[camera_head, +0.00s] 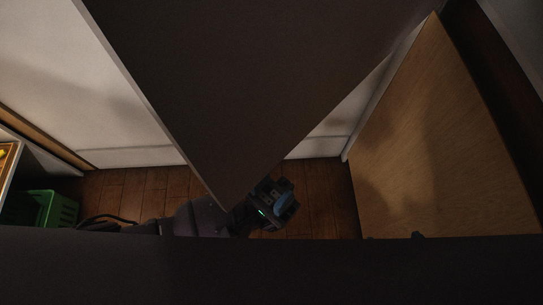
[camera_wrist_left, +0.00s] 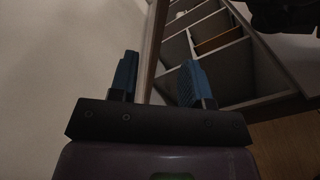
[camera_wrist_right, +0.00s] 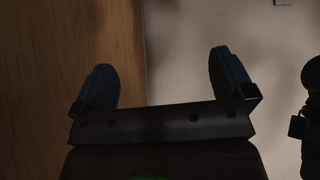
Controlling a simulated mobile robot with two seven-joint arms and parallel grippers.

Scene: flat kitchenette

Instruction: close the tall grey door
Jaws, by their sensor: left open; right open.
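A large dark grey panel, which looks like the tall grey door (camera_head: 235,85), fills the top middle of the head view, its lower corner pointing towards me. My left gripper (camera_head: 277,203) is beside that corner, partly overlapped by it. In the left wrist view the left gripper (camera_wrist_left: 160,82) is open, and a narrow upright edge (camera_wrist_left: 152,45) shows between its blue fingers; I cannot tell whether they touch it. My right gripper (camera_wrist_right: 161,80) is open and empty in the right wrist view, before a wooden panel and a pale surface. At most small dark tips of it show in the head view.
A light wooden panel (camera_head: 435,140) stands at the right. A green crate (camera_head: 42,207) is on the wooden floor (camera_head: 325,195) at the left. Open shelves with several compartments (camera_wrist_left: 225,55) lie right of the edge in the left wrist view. Some bare floor shows either side of the door corner.

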